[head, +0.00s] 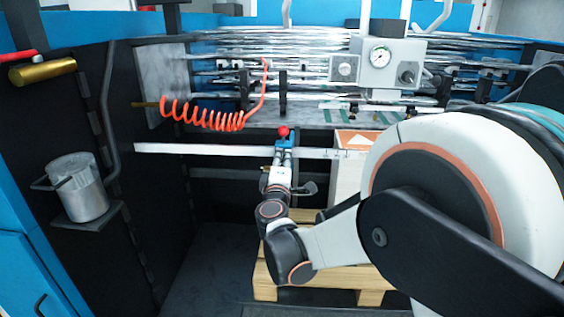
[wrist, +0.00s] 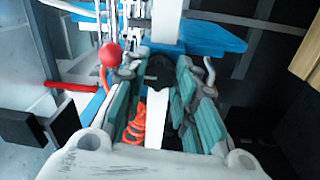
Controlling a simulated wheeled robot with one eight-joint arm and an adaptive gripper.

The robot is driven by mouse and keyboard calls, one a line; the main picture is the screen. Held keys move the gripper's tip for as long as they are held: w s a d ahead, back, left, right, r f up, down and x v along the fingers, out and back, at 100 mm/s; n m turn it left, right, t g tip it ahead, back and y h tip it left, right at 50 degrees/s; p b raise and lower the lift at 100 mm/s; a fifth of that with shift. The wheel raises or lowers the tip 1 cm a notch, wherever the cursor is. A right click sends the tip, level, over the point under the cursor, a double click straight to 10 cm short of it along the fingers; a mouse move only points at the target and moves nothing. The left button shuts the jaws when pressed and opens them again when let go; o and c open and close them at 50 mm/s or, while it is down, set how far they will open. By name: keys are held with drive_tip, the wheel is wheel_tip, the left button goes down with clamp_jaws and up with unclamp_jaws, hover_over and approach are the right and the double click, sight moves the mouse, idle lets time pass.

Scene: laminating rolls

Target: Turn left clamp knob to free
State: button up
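A red ball-ended knob (head: 283,131) stands on a blue clamp bracket (head: 284,144) at the white rail. In the wrist view the red ball (wrist: 110,54) is to the left of my fingertips, and the blue bracket (wrist: 215,36) lies beyond them. My gripper (head: 281,162) is at the bracket, just below the red ball in the head view. In the wrist view my gripper (wrist: 161,68) has its teal fingers apart. A dark rounded part (wrist: 158,72) shows between the fingertips. I cannot tell whether they touch it. Which part is the task's knob is unclear.
The white rail (head: 200,149) runs across the front of the machine. An orange coiled hose (head: 205,116) hangs above it at left. A gauge box (head: 388,62) is above right. A wooden pallet (head: 265,281) lies below. A metal cup (head: 80,188) stands at left.

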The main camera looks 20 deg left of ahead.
drive_tip(key=shift+o, duration=1.4)
drive_tip(key=v, duration=1.2)
drive_tip(key=shift+f, duration=0.1)
